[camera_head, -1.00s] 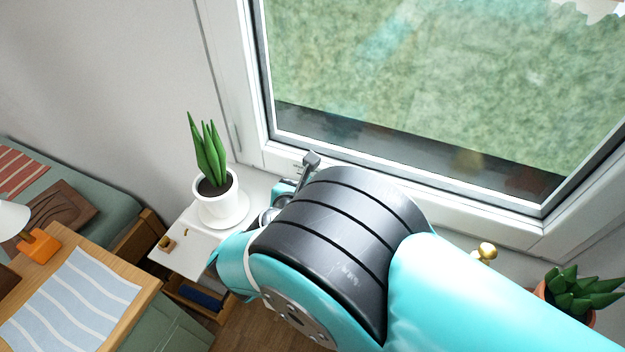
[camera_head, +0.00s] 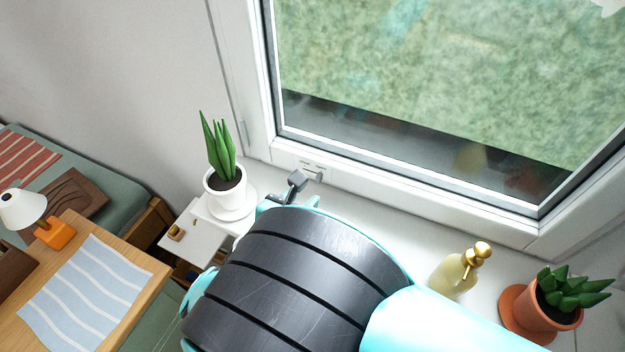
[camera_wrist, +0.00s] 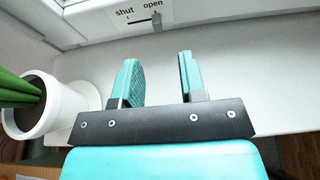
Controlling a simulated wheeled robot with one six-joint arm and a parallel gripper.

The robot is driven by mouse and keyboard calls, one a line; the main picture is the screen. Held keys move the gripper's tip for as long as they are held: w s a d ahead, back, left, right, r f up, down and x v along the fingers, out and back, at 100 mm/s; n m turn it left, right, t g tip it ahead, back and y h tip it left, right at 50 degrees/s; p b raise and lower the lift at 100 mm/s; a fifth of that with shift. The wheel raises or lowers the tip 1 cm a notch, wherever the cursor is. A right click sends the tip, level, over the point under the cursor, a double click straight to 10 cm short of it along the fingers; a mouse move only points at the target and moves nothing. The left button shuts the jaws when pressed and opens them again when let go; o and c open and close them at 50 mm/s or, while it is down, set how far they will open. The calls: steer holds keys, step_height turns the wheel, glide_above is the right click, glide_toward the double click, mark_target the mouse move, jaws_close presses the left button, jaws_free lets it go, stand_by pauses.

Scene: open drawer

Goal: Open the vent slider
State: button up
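The vent slider (camera_head: 314,175) is on the lower white window frame, partly hidden by my arm in the head view. In the wrist view, the slider's small dark tab (camera_wrist: 157,20) stands at the right end of its track, below the printed word "open"; "shut" is printed to its left. My gripper (camera_wrist: 157,60) is open and empty, its two teal fingers spread apart below the slider in the picture. They do not touch the tab. In the head view my arm hides most of the gripper.
A potted plant in a white pot (camera_head: 225,188) stands left of my gripper, also close in the wrist view (camera_wrist: 45,108). A soap bottle (camera_head: 458,272) and a terracotta-potted succulent (camera_head: 545,306) stand to the right on the sill. The sill between is clear.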

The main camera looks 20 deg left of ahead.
steer(key=p+v, duration=0.1)
steer(key=v, duration=0.8)
steer(key=shift+p, duration=0.4)
steer(key=shift+w+f, duration=0.1)
steer(key=shift+w, duration=0.05)
steer(key=w+d+r+m+g+h+b, duration=0.1)
steer(key=w+d+r+m+g+b, duration=0.25)
steer(key=w+d+m, duration=0.35)
steer(key=w+d+r+m+g+h+b, duration=0.1)
steer(key=w+d+r+m+g+b, duration=0.1)
steer(key=w+d+m+g, duration=0.45)
steer(key=s+d+r+m+g+y+b, duration=0.25)
steer(key=d+r+m, duration=0.35)
steer(key=d+m, duration=0.5)
steer(key=s+d+r+m+g+y+b, duration=0.1)
steer(key=s+d+r+m+y, duration=0.2)
steer(key=s+d, duration=0.5)
steer(key=s+r+m, duration=0.1)
steer(key=s, duration=0.3)
steer(key=shift+r+y, duration=0.2)
steer(key=shift+y, duration=0.15)
steer(key=shift+s+m, duration=0.1)
steer(key=shift+m, duration=0.15)
